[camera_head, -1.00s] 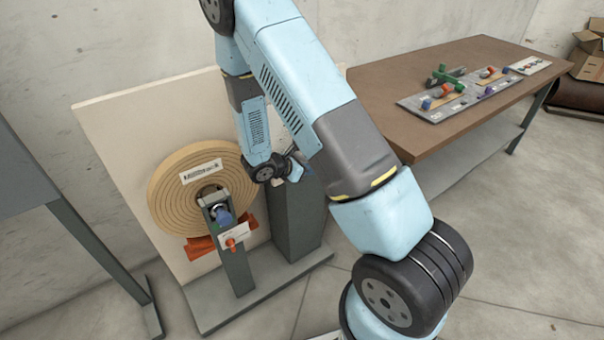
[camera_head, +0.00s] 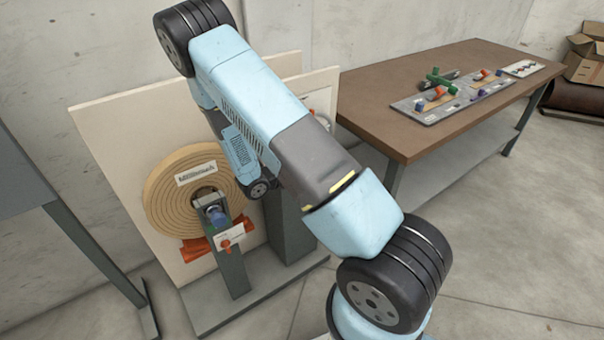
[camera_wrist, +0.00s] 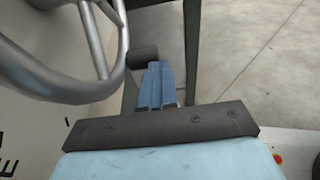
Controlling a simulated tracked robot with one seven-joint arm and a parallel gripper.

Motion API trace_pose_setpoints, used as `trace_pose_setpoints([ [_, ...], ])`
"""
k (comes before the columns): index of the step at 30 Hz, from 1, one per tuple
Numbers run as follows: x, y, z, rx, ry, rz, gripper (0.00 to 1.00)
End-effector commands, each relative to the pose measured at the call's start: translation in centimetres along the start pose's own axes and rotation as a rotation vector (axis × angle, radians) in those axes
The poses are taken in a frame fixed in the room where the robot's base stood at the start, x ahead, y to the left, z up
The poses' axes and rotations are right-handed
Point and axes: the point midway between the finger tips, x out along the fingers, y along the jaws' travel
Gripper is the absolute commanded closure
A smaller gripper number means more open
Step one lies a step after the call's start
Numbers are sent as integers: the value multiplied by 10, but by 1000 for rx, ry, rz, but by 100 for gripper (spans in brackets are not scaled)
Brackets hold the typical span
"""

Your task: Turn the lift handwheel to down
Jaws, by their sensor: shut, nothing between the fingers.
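The lift handwheel (camera_wrist: 62,88) is a grey metal wheel with a thick rim and spokes. It fills the upper left of the wrist view, cut off by the frame edge. A dark cylindrical knob (camera_wrist: 141,56) shows beside its rim, just beyond my fingers. My gripper (camera_wrist: 157,68) has its blue fingers together, with nothing between them. The fingertips are to the right of the rim and close to the knob; I cannot tell whether they touch it. In the head view my own arm hides the gripper and most of the wheel's area.
A wound tan spiral disc (camera_head: 166,205) stands before a pale board (camera_head: 112,120), with a grey post (camera_head: 232,272) in front. A brown workbench (camera_head: 385,118) at right carries a tray (camera_head: 430,117) of small parts. The floor at lower right is clear.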

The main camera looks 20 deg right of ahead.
Motion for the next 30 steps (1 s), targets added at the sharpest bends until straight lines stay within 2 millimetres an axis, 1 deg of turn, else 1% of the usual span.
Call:
trace_pose_setpoints([
  [8,1,0,0,1,1,-2,100],
  [14,-8,0,-8,0,2,-2,100],
  [19,-27,1,-25,1,2,-6,100],
  [27,-81,1,-16,3,2,-7,100],
  [30,-97,1,-13,4,2,-7,100],
])
